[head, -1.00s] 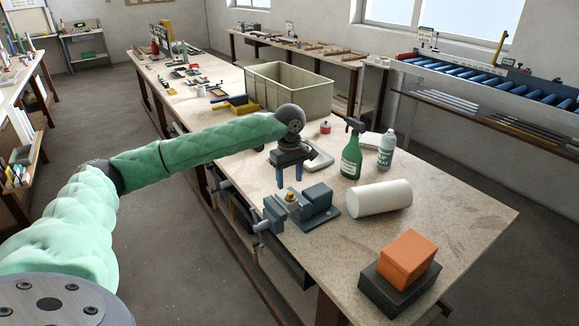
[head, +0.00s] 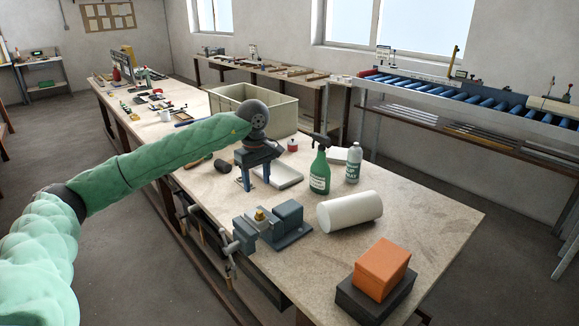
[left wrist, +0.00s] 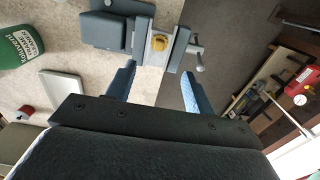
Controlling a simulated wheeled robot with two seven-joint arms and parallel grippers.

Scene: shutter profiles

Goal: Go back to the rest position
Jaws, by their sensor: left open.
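My left gripper (head: 257,184) is open and empty, pointing down above the table, behind and a little left of the vise in the head view. Its two blue fingers stand apart in the left wrist view (left wrist: 158,74). The grey-blue vise (head: 290,219) sits at the table's near left edge, with a small brass-coloured piece (head: 260,214) at its jaws. The vise (left wrist: 103,30) and the piece (left wrist: 159,42) also show in the left wrist view, beyond the fingertips and apart from them. My right gripper is not in view.
Near the gripper are a shallow tray (head: 288,176), a green spray bottle (head: 320,172), a white-capped bottle (head: 353,165) and a large bin (head: 273,112). A white roll (head: 350,212) and an orange block (head: 381,268) on a dark block stand right of the vise.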

